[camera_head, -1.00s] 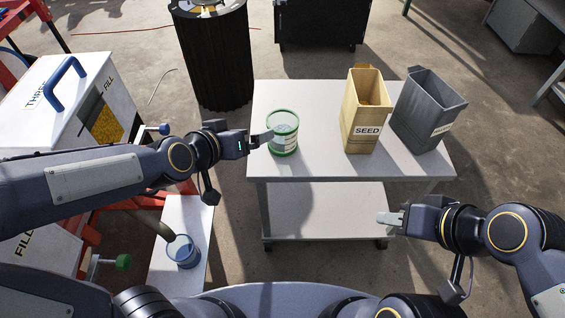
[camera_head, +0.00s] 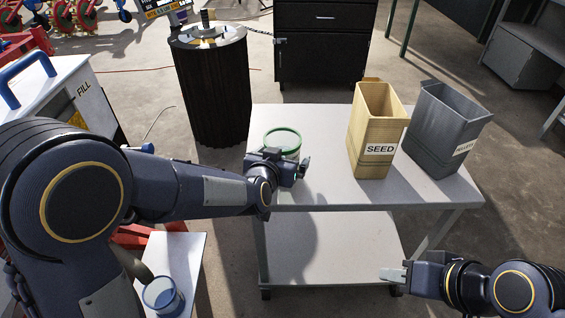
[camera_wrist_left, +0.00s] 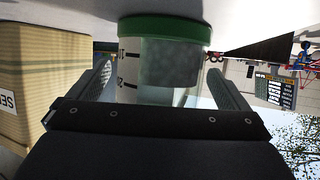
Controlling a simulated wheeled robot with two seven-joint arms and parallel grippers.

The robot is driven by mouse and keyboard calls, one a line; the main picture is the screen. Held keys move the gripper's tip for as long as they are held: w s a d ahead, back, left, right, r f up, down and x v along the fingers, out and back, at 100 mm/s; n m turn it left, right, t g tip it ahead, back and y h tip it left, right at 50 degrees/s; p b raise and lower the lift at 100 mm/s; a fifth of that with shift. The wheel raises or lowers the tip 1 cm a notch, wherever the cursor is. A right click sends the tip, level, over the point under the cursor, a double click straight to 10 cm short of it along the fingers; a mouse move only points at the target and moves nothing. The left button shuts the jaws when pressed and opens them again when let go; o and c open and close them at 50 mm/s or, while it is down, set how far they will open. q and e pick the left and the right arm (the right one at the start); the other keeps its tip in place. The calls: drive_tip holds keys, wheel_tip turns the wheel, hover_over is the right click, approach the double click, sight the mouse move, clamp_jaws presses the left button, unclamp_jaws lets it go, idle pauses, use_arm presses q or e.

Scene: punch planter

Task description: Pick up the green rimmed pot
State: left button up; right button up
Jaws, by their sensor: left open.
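The green rimmed pot (camera_head: 283,139) stands upright on the left part of the light table, clear-sided with a green rim; my left gripper partly covers it in the head view. In the left wrist view, which looks upside down, the pot (camera_wrist_left: 160,70) is between the two fingers of my left gripper (camera_wrist_left: 158,78). Those fingers are open, with a visible gap on the pot's right. My left gripper (camera_head: 292,165) is at the near side of the pot. My right gripper (camera_head: 392,275) is empty, off the table's near right corner; its finger gap cannot be made out.
A tan SEED bin (camera_head: 378,135) and a grey bin (camera_head: 445,130) stand right of the pot on the table (camera_head: 330,180). A blue-rimmed cup (camera_head: 162,296) is on a low white stand (camera_head: 180,250) at left. A black ribbed barrel (camera_head: 212,95) stands behind the table.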

use_arm(q)
drive_tip(key=shift+w+d+f, duration=0.1)
drive_tip(key=shift+w+f, duration=0.05)
drive_tip(key=shift+w, duration=0.2)
drive_tip(key=shift+c, duration=0.5)
drive_tip(key=c, duration=1.1)
drive_tip(key=shift+c, duration=0.2)
